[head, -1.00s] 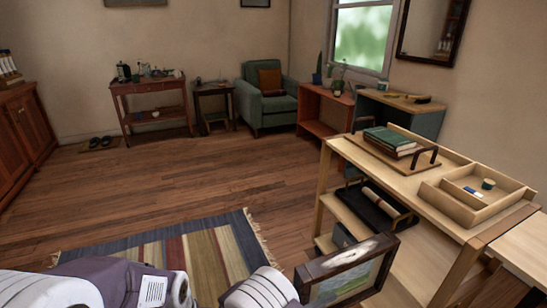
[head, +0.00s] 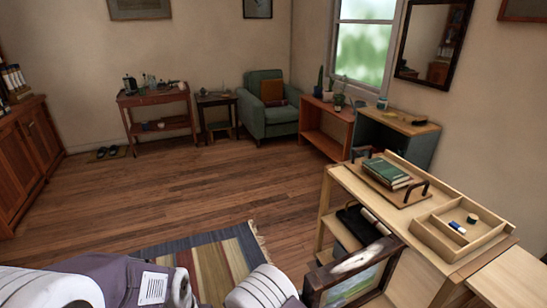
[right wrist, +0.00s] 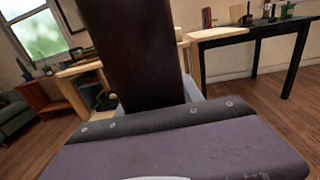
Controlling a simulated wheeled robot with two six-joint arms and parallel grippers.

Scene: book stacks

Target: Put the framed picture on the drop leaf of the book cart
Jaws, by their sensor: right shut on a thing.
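The framed picture (head: 352,280), with a dark frame and a pale landscape, is at the bottom of the head view, tilted and in the air. My right gripper (right wrist: 150,102) is shut on it; the dark frame (right wrist: 128,50) rises between the fingers in the right wrist view. The light wood book cart (head: 462,258) stands just behind and right of the picture. Its drop leaf (head: 515,278) is the pale panel at the lower right, partly cut off by the picture's edge; its visible part is bare. The picture is apart from the leaf. My left gripper is out of view.
The cart top holds a wooden tray (head: 408,194) with green books (head: 385,172) and a divided box (head: 445,245) with small items. Dark things lie on its lower shelf. A striped rug (head: 215,262) and open wood floor (head: 170,205) lie to the left.

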